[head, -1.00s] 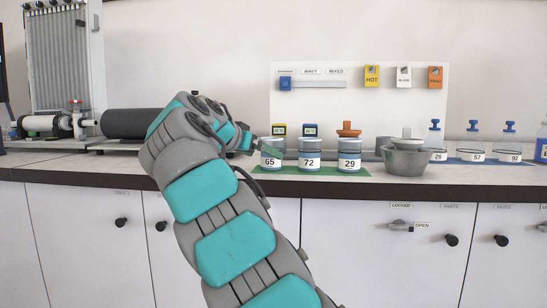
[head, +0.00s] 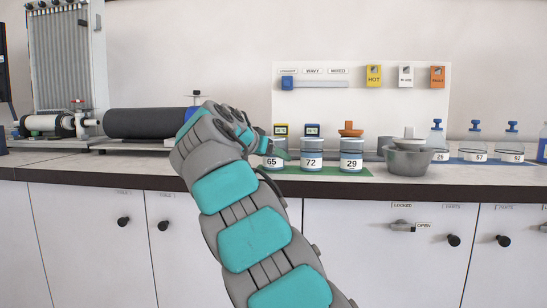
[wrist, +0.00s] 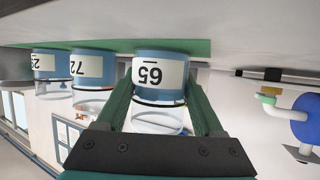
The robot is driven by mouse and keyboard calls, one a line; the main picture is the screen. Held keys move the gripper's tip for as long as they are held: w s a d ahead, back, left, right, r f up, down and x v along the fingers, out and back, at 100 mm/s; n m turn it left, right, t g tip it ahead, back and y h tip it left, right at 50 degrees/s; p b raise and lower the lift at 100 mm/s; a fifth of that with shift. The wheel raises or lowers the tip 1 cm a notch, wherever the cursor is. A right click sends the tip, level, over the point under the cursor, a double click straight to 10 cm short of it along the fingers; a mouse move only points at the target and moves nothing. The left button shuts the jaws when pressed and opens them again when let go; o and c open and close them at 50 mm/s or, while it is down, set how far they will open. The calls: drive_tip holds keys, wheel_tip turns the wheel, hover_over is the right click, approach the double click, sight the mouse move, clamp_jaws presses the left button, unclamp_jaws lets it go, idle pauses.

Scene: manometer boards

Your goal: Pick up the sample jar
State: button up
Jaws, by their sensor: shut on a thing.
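Several clear jars with blue contents and number labels stand in a row on a green mat (head: 340,172). The jar labelled 65 (head: 272,162) is at the left end of the row, partly covered by my gripper (head: 279,147) in the head view. In the wrist view, which is upside down, my gripper (wrist: 158,85) has its green fingers on both sides of jar 65 (wrist: 158,72) and is shut on it. The jar looks upright and at mat level; I cannot tell if it is lifted. Jars 72 (head: 311,163) and 29 (head: 351,163) stand to its right.
A grey mortar (head: 409,161) stands right of the mat, with several blue-capped bottles (head: 475,147) beyond it. A dark cylinder apparatus (head: 146,123) is left of my arm. A white panel (head: 358,105) stands behind the jars. The counter's front edge (head: 80,182) runs below.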

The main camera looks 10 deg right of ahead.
drive_tip(key=c, duration=0.9)
drive_tip(key=shift+c, duration=0.2)
drive_tip(key=shift+r, duration=0.3)
